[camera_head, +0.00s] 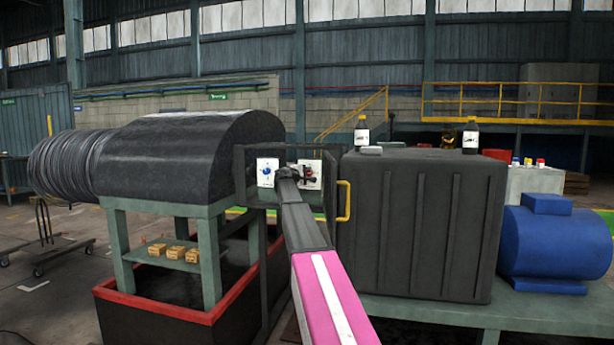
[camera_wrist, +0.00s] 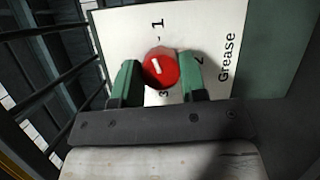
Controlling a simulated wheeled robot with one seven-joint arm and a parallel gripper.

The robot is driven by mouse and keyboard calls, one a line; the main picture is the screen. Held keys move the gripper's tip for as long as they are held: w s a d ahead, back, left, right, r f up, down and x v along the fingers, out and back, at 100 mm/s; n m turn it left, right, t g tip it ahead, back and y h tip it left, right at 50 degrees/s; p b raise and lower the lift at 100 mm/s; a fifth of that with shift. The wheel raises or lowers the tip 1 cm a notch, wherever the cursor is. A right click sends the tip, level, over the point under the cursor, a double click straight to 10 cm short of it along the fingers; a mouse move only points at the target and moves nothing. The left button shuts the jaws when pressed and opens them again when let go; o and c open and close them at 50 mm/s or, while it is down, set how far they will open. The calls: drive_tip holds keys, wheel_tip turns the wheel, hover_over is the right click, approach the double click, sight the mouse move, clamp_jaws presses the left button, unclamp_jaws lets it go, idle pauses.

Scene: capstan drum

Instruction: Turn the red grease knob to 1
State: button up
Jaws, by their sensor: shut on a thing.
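The red grease knob (camera_wrist: 161,68) sits on a white panel (camera_wrist: 125,30) lettered "Grease", with numerals 1, 2 and 3 around the knob. My gripper (camera_wrist: 160,64) has its two green fingers on either side of the knob and is shut on it. The knob's short white mark lies toward its upper left in the wrist view, roughly on the side of the 1. The 2 and 3 are partly covered by the fingers and knob. In the head view my gripper (camera_head: 290,173) is at this panel (camera_head: 309,182), and the knob is mostly hidden.
A white panel with a blue knob (camera_head: 266,171) is just left in the head view. A dark cage frame surrounds the panels. A black ribbed box (camera_head: 420,220) with a yellow handle (camera_head: 344,201) stands close on the right. Bottles stand on top of it.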

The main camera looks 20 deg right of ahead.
drive_tip(key=shift+s+m+y, duration=0.1)
drive_tip(key=shift+m+y, duration=0.4)
drive_tip(key=shift+m, duration=0.7)
drive_tip(key=shift+f, duration=0.1)
drive_tip(key=o, duration=0.9)
drive_tip(key=shift+a, duration=0.1)
drive_tip(key=v, duration=1)
drive_tip(key=shift+s+a+r, duration=0.15)
drive_tip(key=shift+a+r, duration=0.1)
